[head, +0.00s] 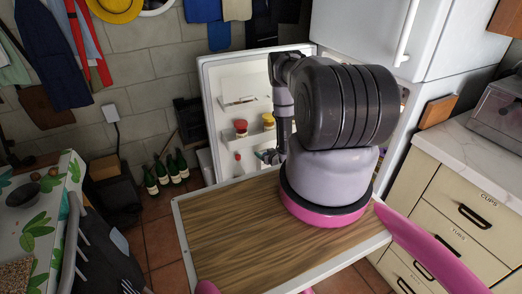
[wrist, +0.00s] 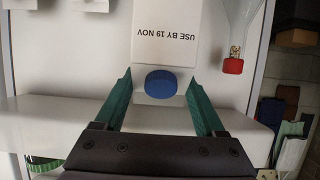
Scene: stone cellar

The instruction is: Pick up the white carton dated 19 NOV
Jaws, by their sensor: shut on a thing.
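The white carton (wrist: 166,30) shows in the wrist view with "USE BY 19 NOV" upside down on its face and a round blue cap (wrist: 160,84) nearer to me. My gripper (wrist: 159,76) has its two green fingers on either side of the carton's capped end and is shut on it. The carton's far end is cut off by the top of the picture. In the head view my own arm hides the carton and most of the gripper, in front of the open fridge door (head: 215,80).
Red-lidded (head: 240,127) and yellow-lidded (head: 268,120) jars stand on a fridge-door shelf. A small red item (wrist: 233,66) is right of the carton. A drawer counter (head: 455,200) stands right, a leaf-patterned table (head: 50,190) left, bottles (head: 163,173) on the floor behind.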

